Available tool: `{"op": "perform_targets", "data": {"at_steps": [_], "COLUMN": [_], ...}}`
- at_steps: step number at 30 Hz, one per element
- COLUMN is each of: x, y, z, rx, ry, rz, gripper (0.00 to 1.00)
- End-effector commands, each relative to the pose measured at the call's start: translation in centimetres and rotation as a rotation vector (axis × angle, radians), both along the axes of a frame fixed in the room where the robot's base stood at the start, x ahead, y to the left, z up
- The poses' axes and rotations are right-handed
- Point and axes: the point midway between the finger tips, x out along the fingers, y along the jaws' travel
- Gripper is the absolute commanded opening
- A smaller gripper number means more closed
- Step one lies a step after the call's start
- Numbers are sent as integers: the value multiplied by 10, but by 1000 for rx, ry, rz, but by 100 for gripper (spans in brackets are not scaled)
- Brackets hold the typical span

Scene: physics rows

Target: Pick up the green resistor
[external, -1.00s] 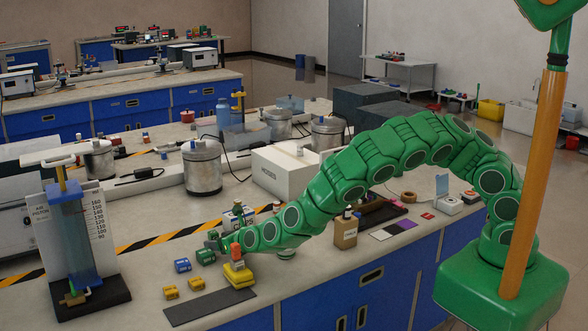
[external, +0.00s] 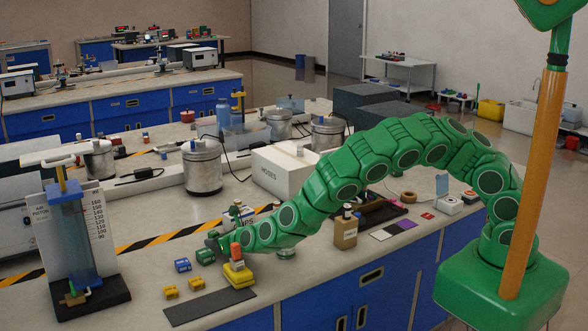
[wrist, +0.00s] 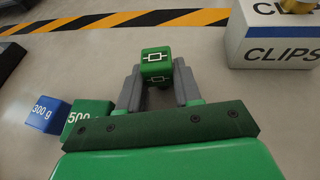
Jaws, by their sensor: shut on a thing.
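The green resistor, a green cube with a white resistor symbol (wrist: 156,57), sits between the grey fingers of my gripper (wrist: 158,78) in the wrist view. The gripper is shut on it, with one finger on each side. The cube casts a dark shadow close below, and the gap to the bench is hard to judge. In the external view my gripper (external: 214,240) is small, above the front left of the bench, and the resistor cannot be made out clearly there.
A green 500 g weight (wrist: 88,114) and a blue 300 g weight (wrist: 47,116) stand left of my gripper. A white and blue CLIPS box (wrist: 270,45) is at right. Yellow weights (external: 196,284) and a striped tape (external: 150,242) are nearby.

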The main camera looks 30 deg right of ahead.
Motion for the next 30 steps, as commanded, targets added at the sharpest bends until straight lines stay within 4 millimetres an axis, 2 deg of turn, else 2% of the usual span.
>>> {"op": "perform_targets", "data": {"at_steps": [11,18,30], "x": [0,0,-23], "y": [0,0,-20], "z": [7,36,67], "rx": [-1,1,-3], "ry": [-1,-6,-4], "rz": [0,0,2], "gripper": [4,4,4]}}
